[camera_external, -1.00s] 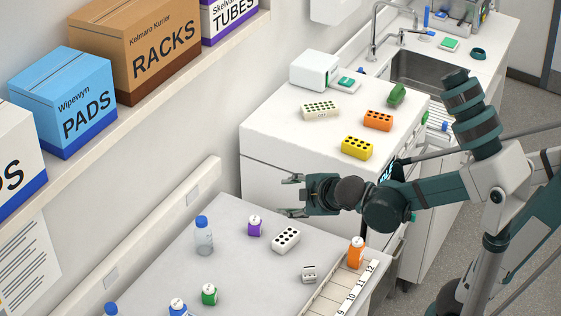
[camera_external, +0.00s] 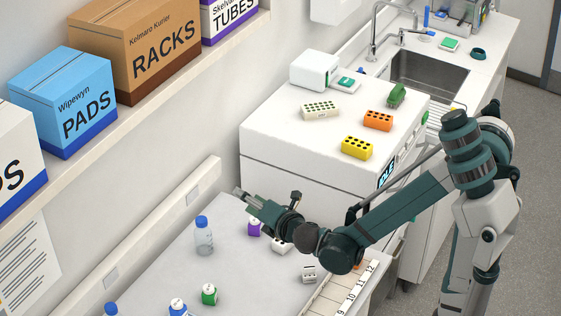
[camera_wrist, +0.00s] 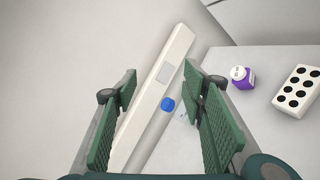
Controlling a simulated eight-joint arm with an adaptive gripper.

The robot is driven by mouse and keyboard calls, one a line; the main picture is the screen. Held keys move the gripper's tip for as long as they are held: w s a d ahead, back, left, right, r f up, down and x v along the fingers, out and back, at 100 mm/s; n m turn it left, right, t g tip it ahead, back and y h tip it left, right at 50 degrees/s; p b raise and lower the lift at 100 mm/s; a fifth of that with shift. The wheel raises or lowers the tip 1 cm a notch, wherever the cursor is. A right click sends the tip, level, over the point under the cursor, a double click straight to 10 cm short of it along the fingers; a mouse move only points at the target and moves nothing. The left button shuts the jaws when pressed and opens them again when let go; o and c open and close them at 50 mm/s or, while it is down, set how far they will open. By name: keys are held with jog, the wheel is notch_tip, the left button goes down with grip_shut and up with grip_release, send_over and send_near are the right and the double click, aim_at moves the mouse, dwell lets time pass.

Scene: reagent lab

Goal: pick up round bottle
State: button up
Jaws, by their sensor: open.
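A clear round bottle (camera_external: 204,240) with a blue cap stands upright on the grey bench near the wall. In the wrist view its blue cap (camera_wrist: 167,104) shows between my two fingers, beyond them, and its clear body is faint and partly hidden by the right finger. My gripper (camera_external: 267,197) is open and empty, above the bench, up and to the right of the bottle in the external view. Its spread fingers (camera_wrist: 158,72) also show in the wrist view. It is not touching the bottle.
A wall rail (camera_external: 150,240) runs behind.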

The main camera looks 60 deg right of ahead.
aim_at(205, 225)
jog(key=w+a+f+n+t+b, duration=0.1)
jog(key=w+a+f+n+b, duration=0.1)
jog(key=w+f+n+b, duration=0.2)
jog(key=w+a+f+n+t+y+b, duration=0.1)
jog(key=w+a+f+n+t+b, duration=0.1)
jog(key=f+n, duration=0.6)
jog(key=shift+w+a+f+n+t+y+b, duration=0.3)
jog(key=shift+w+a+f+n+b, duration=0.1)
jog(key=shift+w+a+f+b, duration=0.55)
jog(key=shift+w+d, duration=0.15)
jog(key=shift+d, duration=0.05)
jog(key=shift+x, duration=1.3)
jog(key=shift+b+x, duration=0.7)
jog(key=shift+x, duration=1.85)
